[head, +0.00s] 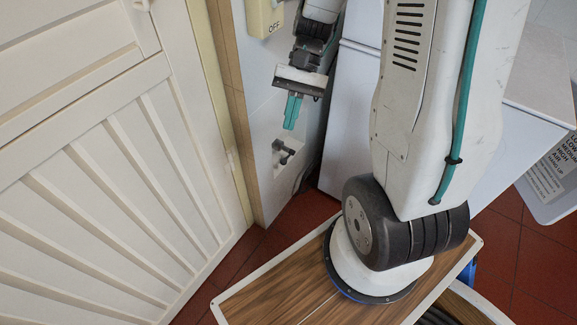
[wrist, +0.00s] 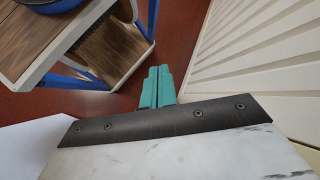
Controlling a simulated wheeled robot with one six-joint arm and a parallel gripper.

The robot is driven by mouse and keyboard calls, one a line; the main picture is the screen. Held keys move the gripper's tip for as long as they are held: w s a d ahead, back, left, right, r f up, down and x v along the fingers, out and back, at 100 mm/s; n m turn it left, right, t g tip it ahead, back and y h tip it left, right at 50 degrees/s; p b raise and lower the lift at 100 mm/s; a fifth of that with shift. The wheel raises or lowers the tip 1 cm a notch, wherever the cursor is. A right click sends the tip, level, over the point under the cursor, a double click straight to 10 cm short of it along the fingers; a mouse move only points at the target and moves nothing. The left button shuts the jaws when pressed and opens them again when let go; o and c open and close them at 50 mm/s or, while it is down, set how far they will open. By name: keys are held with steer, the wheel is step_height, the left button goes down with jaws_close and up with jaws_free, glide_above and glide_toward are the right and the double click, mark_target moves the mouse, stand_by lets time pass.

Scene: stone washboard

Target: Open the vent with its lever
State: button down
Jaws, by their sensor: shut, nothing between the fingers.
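My gripper (head: 292,112) hangs in front of the pale wall in the head view, with its teal fingers closed together and pointing down. In the wrist view the fingers (wrist: 157,87) are together with nothing between them. Just below them in the head view, a small grey lever-like fitting (head: 286,153) sits in a recess (head: 289,166) in the wall. The fingertips appear apart from it, but the depth gap is hard to judge. I cannot tell for sure whether this fitting is the vent's lever. No vent opening is clearly visible, and the wrist view does not show the fitting.
A cream slatted door (head: 110,190) fills the left side; it also shows in the wrist view (wrist: 250,60). A yellowish box marked OFF (head: 264,17) is above my gripper. A white cabinet (head: 350,110) stands right of the recess. Red tiled floor (head: 300,212) lies below.

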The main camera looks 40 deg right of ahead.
steer(key=w+d+f+m+t+y, duration=0.2)
steer(key=w+f+m+t, duration=0.15)
steer(key=f, duration=0.55)
steer(key=w+d+f+m+t+y, duration=0.2)
steer(key=w+f+m+y, duration=0.15)
steer(key=f, duration=0.45)
steer(key=w+d+f+m+t+y, duration=0.2)
steer(key=w+f+m, duration=0.2)
steer(key=f, duration=0.5)
steer(key=d+f+m+t+h, duration=0.3)
steer(key=f+m+t, duration=0.1)
steer(key=f, duration=0.7)
steer(key=d+f+m+t+h, duration=0.3)
steer(key=f+m+t, duration=0.2)
steer(key=f, duration=0.6)
steer(key=w+d+f+m+t+h, duration=0.1)
steer(key=w+d+f+m+h, duration=0.1)
steer(key=d+f+h, duration=0.3)
steer(key=shift+d+f, duration=0.4)
steer(key=shift+d, duration=0.6)
steer(key=shift+t, duration=0.25)
